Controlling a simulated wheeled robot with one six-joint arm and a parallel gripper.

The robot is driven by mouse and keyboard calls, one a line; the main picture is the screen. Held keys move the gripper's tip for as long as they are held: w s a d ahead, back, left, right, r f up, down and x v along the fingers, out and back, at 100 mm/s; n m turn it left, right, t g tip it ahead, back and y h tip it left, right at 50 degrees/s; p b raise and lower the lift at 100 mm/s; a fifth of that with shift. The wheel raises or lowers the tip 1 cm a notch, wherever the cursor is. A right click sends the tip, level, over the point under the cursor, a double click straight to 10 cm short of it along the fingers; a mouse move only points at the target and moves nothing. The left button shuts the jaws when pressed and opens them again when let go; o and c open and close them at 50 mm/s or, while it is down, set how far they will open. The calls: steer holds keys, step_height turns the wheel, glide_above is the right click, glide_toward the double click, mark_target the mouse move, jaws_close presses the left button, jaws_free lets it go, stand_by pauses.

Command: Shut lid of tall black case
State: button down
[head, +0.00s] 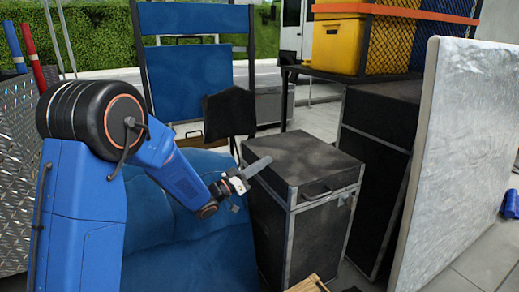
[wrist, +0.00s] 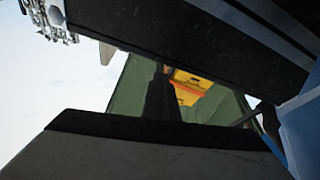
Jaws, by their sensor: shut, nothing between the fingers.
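The tall black case (head: 318,235) stands right of centre in the head view, with metal edge strips and a latch on its front. Its lid (head: 305,155) lies over the body and looks level. I cannot tell whether a small gap is left at the seam. My gripper (head: 260,164) is shut and empty at the lid's left edge, overlapping it in the picture; contact is unclear. In the wrist view, a dark panel with a metal strip (wrist: 190,45) crosses the top, and a grey slab with a dark edge fills the bottom; I cannot identify either surely.
A larger black case (head: 385,125) stands behind to the right, near a silvery upright panel (head: 455,150). A rack with yellow and blue bins (head: 365,42) is behind. Blue padding (head: 190,245) lies to the left. A wooden crate corner (head: 308,285) shows at the front.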

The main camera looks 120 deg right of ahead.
mark_target(270, 168)
steer(key=shift+a+f, duration=0.3)
steer(key=shift+f, duration=0.45)
steer(key=shift+a+f, duration=0.25)
steer(key=shift+f, duration=0.6)
steer(key=shift+w, duration=0.15)
steer(key=d+r+v, duration=0.1)
steer(key=v, duration=1.5)
steer(key=shift+w+a, duration=0.35)
steer(key=shift+w, duration=0.2)
